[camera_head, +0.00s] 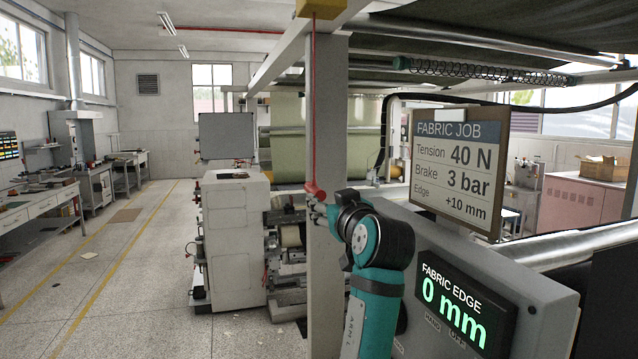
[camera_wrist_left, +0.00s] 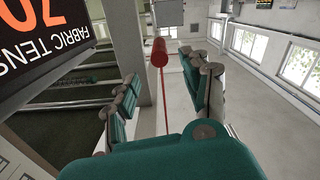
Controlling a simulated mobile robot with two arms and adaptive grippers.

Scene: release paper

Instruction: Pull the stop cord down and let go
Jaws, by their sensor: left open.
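The red stop cord (camera_head: 313,100) hangs straight down from a yellow box (camera_head: 320,8) beside a pale post. It ends in a red handle (camera_head: 315,190). My left gripper (camera_head: 318,203) is at the height of the handle, with its fingers partly hidden behind my own wrist. In the left wrist view, the red handle (camera_wrist_left: 159,52) shows between the two spread teal fingers of my left gripper (camera_wrist_left: 160,75), near the level of their tips. Clear gaps show on both sides of it, and the fingers are not closed on it. My right gripper is out of view.
A fabric job board (camera_head: 460,170) and a control panel reading 0 mm (camera_head: 455,305) stand right of my arm. The post (camera_head: 327,260) is close behind the handle. A grey machine cabinet (camera_head: 236,240) stands to the left, with open floor (camera_head: 130,290) beyond it.

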